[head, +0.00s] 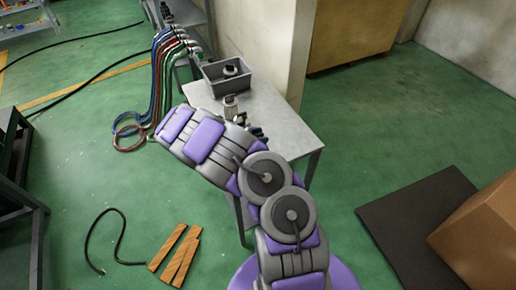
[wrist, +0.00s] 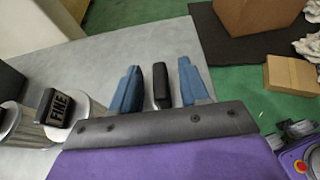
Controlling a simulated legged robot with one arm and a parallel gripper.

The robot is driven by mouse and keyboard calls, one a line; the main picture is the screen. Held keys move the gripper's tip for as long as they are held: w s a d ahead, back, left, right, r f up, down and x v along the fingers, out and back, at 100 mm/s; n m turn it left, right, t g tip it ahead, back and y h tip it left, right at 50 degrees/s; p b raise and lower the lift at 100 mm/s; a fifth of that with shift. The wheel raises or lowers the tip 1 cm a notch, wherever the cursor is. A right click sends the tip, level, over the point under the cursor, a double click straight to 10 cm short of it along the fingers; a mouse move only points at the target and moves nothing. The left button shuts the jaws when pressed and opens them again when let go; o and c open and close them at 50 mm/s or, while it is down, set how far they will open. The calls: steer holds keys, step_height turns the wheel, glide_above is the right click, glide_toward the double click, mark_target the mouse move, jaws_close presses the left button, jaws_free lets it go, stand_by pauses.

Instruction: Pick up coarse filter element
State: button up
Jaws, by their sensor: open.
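My gripper (wrist: 159,66) is open in the wrist view, with one blue finger on each side of a black upright tab (wrist: 161,90). Gaps show between the tab and both fingers. The tab resembles the handle on the filter marked FINE; its label and anything below it are hidden, so I cannot confirm that it is the coarse filter element. The fine filter element (wrist: 60,112), a pale cylinder with a black FINE tab, stands left of my gripper. In the head view my arm largely hides the gripper over the table.
Another pale cylinder (wrist: 10,118) is cut off at the wrist view's left. A grey bin (head: 212,82) holding a dark part stands on the grey table (head: 283,128), by a wall. Coloured hoses (head: 160,75) hang at left. A cardboard box (head: 482,235) sits on a dark mat at right.

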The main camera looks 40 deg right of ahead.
steer(key=shift+a, duration=0.35)
steer(key=shift+c, duration=1.4)
steer(key=shift+d, duration=0.2)
jaws_close()
